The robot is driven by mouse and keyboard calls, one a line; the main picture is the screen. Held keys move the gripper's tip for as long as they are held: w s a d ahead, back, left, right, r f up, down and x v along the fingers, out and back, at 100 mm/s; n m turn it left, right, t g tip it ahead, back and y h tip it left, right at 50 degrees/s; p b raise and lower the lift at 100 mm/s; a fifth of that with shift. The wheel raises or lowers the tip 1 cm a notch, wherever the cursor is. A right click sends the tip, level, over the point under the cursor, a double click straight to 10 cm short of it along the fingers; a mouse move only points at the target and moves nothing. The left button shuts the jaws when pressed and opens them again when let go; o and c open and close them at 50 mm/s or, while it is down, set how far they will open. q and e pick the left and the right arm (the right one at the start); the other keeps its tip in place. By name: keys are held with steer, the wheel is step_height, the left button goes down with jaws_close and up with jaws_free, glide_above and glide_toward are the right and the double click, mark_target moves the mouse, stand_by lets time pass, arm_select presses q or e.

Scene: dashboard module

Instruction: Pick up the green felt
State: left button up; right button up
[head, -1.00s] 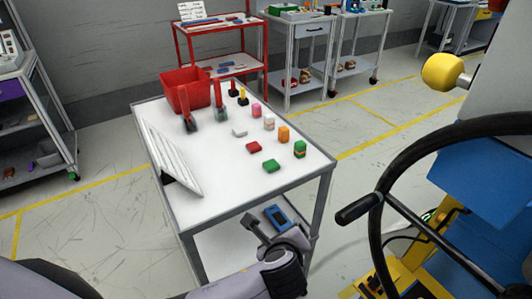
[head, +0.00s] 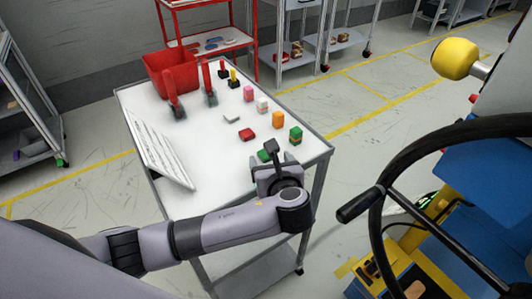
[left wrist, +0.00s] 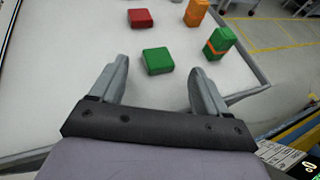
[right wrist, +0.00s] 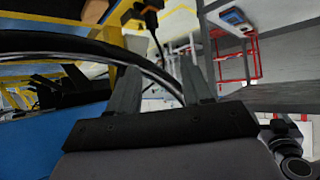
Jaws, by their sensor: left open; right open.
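The green felt is a small flat green block (left wrist: 158,61) on the white table top (head: 210,150). In the left wrist view it lies ahead of my left gripper (left wrist: 158,80), between the lines of its two open fingers and apart from them. In the head view the green felt (head: 264,156) is mostly hidden behind my left gripper (head: 270,160), which is above the table's near right part. My left gripper is open and empty. My right gripper (right wrist: 165,80) shows only in its wrist view, open and empty, away from the table.
A red flat block (head: 247,134), an orange block (head: 278,119) and a taller green block with an orange band (head: 296,135) stand close by. A red bin (head: 170,75) and a white ribbed panel (head: 160,150) are to the left. A black steering wheel (head: 375,215) is at right.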

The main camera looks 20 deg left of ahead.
mark_target(266, 155)
arm_select(q)
steer(key=shift+x, duration=1.25)
steer(key=shift+f, duration=0.1)
steer(key=c, duration=1.3)
steer(key=shift+o, duration=0.2)
